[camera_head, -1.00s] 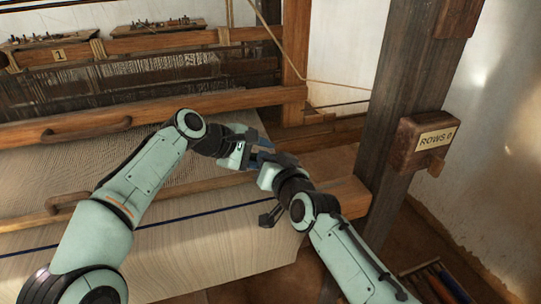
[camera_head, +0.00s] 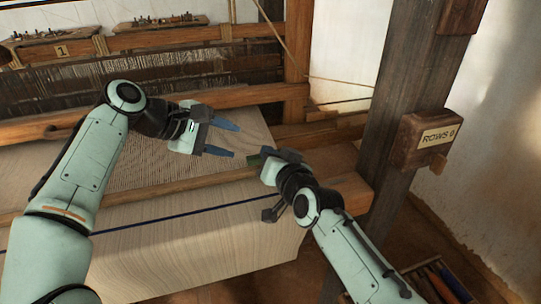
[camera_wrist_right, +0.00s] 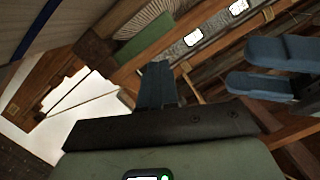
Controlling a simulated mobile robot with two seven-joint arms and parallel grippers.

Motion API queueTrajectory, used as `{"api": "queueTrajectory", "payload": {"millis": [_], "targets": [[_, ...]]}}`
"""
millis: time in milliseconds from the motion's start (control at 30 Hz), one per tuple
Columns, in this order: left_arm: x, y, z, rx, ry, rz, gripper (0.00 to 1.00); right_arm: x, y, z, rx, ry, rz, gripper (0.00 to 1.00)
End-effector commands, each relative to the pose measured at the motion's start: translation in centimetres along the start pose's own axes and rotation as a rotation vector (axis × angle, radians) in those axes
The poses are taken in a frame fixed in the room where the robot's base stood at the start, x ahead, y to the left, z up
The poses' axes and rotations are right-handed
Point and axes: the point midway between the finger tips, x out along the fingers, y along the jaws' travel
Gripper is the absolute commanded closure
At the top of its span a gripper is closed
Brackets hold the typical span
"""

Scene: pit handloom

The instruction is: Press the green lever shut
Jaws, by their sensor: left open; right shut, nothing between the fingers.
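The green lever (camera_wrist_right: 145,40) shows in the right wrist view as a flat green bar beyond my right fingertips. In the head view a small dark green end of it (camera_head: 255,161) shows just left of my right gripper (camera_head: 282,156). My right gripper's blue fingers (camera_wrist_right: 157,68) are together and empty, close below the lever in the wrist view; I cannot tell whether they touch it. My left gripper (camera_head: 235,140) is open and empty over the cloth, its blue fingers pointing right. Its fingers also show at the right of the wrist view (camera_wrist_right: 275,70).
Woven cloth (camera_head: 200,235) runs over the front wooden beam (camera_head: 215,179). The loom's upper beams cross behind my left gripper. A dark post (camera_head: 405,95) with a "ROWS 0" box (camera_head: 431,140) stands at the right. A box of tools (camera_head: 440,283) lies at lower right.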

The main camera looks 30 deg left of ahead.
Motion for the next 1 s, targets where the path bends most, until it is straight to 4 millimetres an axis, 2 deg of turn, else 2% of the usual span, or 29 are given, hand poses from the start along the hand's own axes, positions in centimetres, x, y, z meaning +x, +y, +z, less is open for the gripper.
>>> {"api": "queueTrajectory", "payload": {"millis": [133, 267, 500, 700, 833, 1000], "targets": [[-0.3, -0.2, 0.0, 0.0, -0.001, -0.001, 0.53, -0.6, 0.0, 0.0, 0.0, 0.0, 0.0, 1.0], [0.0, -0.5, -0.2, -0.001, -0.001, -0.002, 0.53, -2.5, 0.1, 0.0, 0.0, 0.002, 0.0, 1.0], [0.5, -1.1, -0.5, -0.001, 0.0, -0.005, 0.53, -7.7, -0.1, -0.1, 0.0, 0.002, -0.002, 1.0], [0.6, -1.2, -0.6, -0.001, 0.0, -0.005, 0.53, -11.4, 0.0, 0.0, 0.0, 0.001, -0.001, 1.0], [0.5, -1.1, -0.5, -0.001, 0.0, -0.005, 0.53, -12.8, -0.1, -0.1, 0.0, 0.001, -0.001, 1.0], [0.5, -1.1, -0.5, -0.001, 0.0, -0.005, 0.53, -13.4, 0.0, 0.0, 0.0, 0.0, 0.0, 1.0]]}}
